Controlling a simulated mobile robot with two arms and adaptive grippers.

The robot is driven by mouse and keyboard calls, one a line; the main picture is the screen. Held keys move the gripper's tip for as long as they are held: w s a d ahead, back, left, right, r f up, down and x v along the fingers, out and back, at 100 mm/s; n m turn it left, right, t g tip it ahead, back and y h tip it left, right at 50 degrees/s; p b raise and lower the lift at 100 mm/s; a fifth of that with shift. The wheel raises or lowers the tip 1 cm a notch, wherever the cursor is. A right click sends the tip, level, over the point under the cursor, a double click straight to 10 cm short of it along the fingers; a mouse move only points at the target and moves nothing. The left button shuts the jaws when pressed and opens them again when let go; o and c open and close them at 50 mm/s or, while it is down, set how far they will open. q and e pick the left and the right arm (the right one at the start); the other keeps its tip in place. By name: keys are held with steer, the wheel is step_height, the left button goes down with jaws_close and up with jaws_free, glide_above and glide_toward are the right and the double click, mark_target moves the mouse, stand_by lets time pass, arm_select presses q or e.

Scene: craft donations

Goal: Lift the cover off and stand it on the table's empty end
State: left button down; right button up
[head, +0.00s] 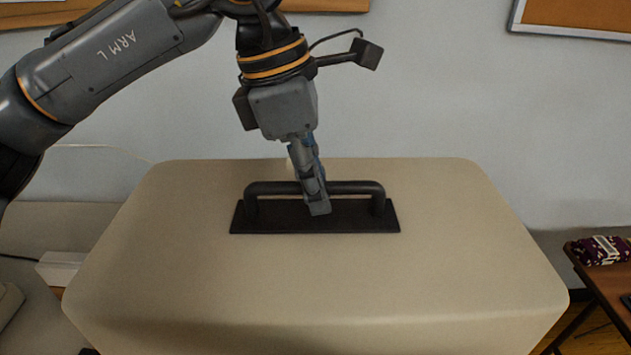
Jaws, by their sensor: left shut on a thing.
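The cover (320,285) is a large beige shell with rounded corners that fills the lower middle of the head view. A black bar handle (357,188) on a flat black plate (270,218) is fixed to its top. My left gripper (315,203) points down and is shut on the middle of the handle. The cover looks level. It hides whatever is under it, and I cannot tell whether it rests on something or hangs clear. My right gripper is not in view.
A brown table (610,285) shows at the right edge, with a dark patterned bundle (600,251) on it. A pale box-like thing (60,268) is at the left. Framed boards (575,18) hang on the grey wall behind.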

arm_select(q)
steer(key=shift+f+b, duration=0.35)
steer(key=c, duration=1.3)
jaws_free()
steer(key=shift+o, duration=0.2)
steer(key=shift+f, duration=0.1)
